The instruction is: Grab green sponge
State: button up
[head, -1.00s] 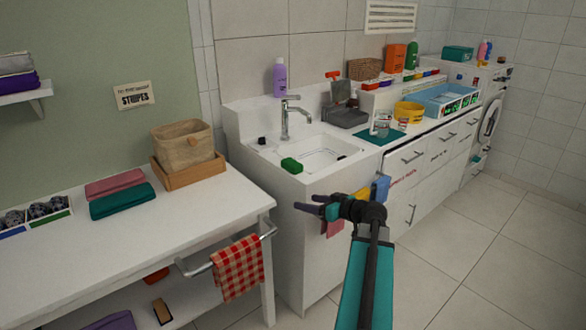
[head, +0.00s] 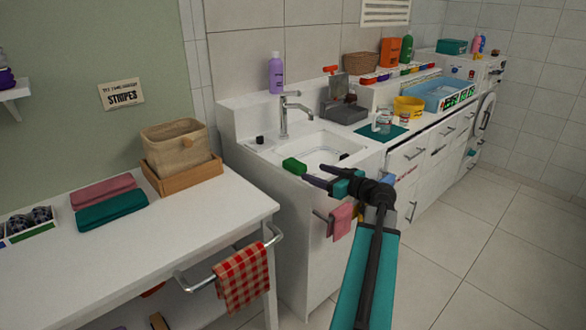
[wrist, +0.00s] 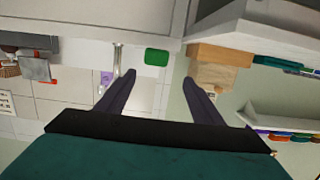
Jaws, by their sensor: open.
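The green sponge (head: 294,166) lies on the front left rim of the white sink (head: 330,137). My gripper (head: 318,175) is open and empty, its dark fingers pointing toward the sponge from the right, in front of the sink. The fingertips look close to the sponge in the head view, but I cannot tell the exact gap. In the wrist view the sponge (wrist: 156,57) shows beyond and between the two spread fingers (wrist: 158,84), apart from them.
A purple bottle (head: 276,73) and a faucet (head: 286,115) stand behind the sponge. A white table (head: 190,225) with a wicker basket (head: 180,146) is at the left. Pink cloth (head: 341,220) hangs on the cabinet front. The floor at the right is clear.

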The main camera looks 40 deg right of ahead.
jog(key=shift+s+d, duration=0.1)
jog(key=shift+d, duration=0.05)
jog(key=p, duration=0.1)
send_near(294, 162)
jog(key=shift+w+f, duration=0.2)
jog(key=shift+w, duration=0.6)
jog(key=shift+w+f, duration=0.2)
jog(key=shift+w, duration=0.55)
jog(key=shift+w+f, duration=0.2)
jog(key=shift+w, duration=0.6)
jog(key=shift+w+d, duration=0.1)
jog(key=shift+w, duration=0.05)
jog(key=shift+w+d+f+p, duration=0.1)
jog(key=shift+w+f+p, duration=0.15)
jog(key=shift+w, duration=0.55)
jog(key=shift+w+d+f+p, duration=0.1)
jog(key=shift+w+p, duration=0.2)
jog(key=shift+w, duration=0.5)
jog(key=shift+w+d+f+p, duration=0.1)
jog(key=shift+w+f+p, duration=0.15)
jog(key=shift+w, duration=0.55)
jog(key=shift+a, duration=0.1)
jog(key=shift+c, duration=0.4)
